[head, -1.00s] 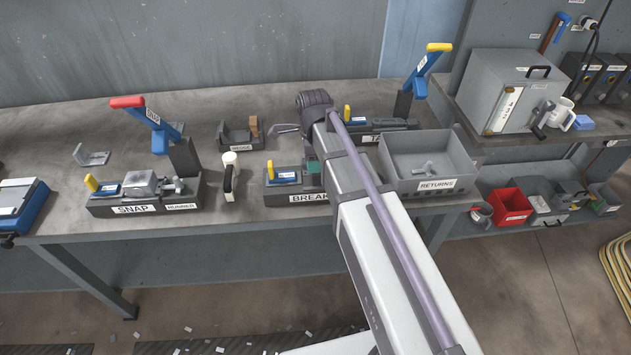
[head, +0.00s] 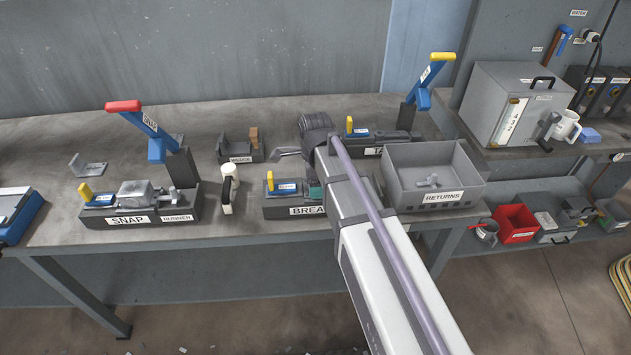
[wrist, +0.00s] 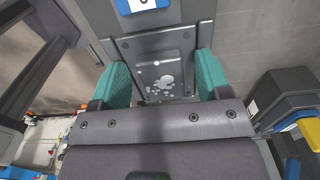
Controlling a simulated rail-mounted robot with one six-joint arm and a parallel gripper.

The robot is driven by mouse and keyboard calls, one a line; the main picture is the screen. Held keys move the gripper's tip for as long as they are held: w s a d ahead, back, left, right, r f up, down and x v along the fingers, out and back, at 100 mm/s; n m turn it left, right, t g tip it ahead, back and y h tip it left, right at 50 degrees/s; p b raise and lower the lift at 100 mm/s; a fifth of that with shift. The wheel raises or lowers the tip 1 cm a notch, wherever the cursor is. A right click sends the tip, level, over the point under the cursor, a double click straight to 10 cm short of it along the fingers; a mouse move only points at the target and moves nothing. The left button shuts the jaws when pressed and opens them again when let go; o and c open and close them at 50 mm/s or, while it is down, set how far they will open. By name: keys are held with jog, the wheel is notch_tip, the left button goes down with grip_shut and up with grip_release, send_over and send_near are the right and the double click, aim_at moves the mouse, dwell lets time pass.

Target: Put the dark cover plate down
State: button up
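My gripper (wrist: 162,80) shows in the wrist view with its two teal fingers apart, one at each side edge of a dark grey plate. This dark cover plate (wrist: 157,52) has small holes and pale shiny blotches near its lower end. The fingers appear shut on its edges, though the contact is not fully clear. In the head view, my gripper (head: 315,190) is low over the right end of the BREAK fixture (head: 306,211), with only a little teal showing. My arm hides the plate and most of the gripper there.
The RETURNS bin (head: 442,197) stands right of my arm, holding a grey part. The SNAP fixture (head: 128,219) with its red-topped lever is at left. A white-and-black handled item (head: 227,190) stands between. A yellow-topped lever (head: 430,75) rises behind.

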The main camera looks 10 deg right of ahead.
notch_tip(320, 180, up, 13)
jog(key=p, duration=1.3)
jog(key=s+d+n, duration=0.1)
jog(key=s+n, duration=1.4)
jog(key=n, duration=0.4)
jog(key=shift+d+f+n+b, duration=0.3)
jog(key=shift+d+f+b, duration=0.05)
